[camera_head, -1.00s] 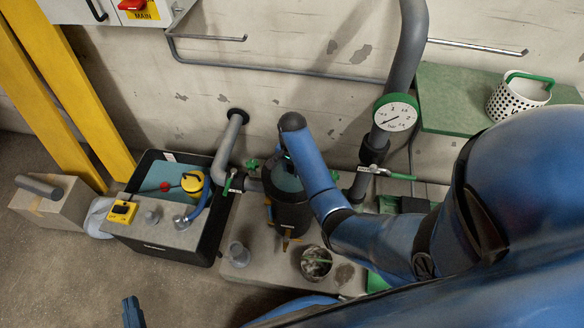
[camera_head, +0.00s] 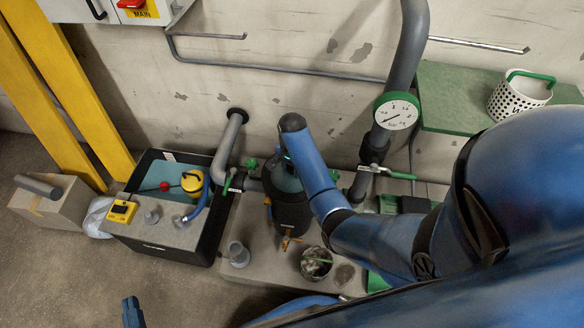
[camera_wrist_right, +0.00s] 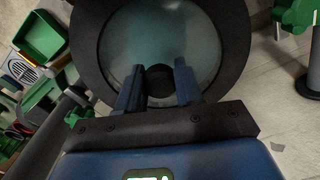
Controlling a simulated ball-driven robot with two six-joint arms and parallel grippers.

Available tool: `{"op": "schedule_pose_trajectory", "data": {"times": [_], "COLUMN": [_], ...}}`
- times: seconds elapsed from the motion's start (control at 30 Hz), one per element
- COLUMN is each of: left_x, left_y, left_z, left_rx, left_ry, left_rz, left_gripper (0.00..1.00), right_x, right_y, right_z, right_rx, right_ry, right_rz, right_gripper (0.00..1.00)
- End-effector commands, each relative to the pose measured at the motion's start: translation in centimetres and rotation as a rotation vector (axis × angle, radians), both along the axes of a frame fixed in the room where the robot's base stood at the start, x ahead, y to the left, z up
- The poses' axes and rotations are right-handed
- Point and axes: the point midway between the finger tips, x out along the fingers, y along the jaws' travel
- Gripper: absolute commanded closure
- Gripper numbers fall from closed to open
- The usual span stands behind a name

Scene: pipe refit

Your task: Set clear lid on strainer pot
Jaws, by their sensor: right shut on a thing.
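The strainer pot (camera_head: 291,214) is a dark round pot with an orange-brown fitting low on its front, on the grey plinth. The clear lid (camera_wrist_right: 125,40) is a see-through disc with a dark centre knob, inside a wide black ring (camera_wrist_right: 235,45) in the right wrist view. My right gripper (camera_wrist_right: 159,82) is shut on the lid's knob. In the head view my right arm covers its fingers and part of the pot's top. I cannot tell whether the lid touches the rim. Part of my left gripper (camera_head: 132,312) shows at the bottom left, away from the pot; its jaws are unclear.
A grey pipe (camera_head: 228,145) and a black tub (camera_head: 212,235) stand left of the pot. A small debris-filled bucket (camera_head: 316,263) and a grey cup (camera_head: 238,254) stand in front. A gauge (camera_head: 396,111) and a green-handled valve (camera_head: 385,171) are at the right. The floor at the lower left is clear.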

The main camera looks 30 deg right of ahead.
Motion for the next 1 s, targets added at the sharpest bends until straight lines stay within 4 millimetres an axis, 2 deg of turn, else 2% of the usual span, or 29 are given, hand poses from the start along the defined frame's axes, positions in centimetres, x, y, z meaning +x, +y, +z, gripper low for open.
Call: {"op": "schedule_pose_trajectory", "data": {"times": [1.0], "left_x": [0.0], "left_y": [0.0], "left_z": [0.85], "left_rx": [0.0], "left_ry": [0.0], "left_rz": [0.0], "left_gripper": [1.0], "right_x": [0.06], "right_y": [0.01], "right_z": [0.2], "right_rx": [0.0], "right_ry": [-0.001], "right_rz": [0.0], "right_gripper": [1.0]}}
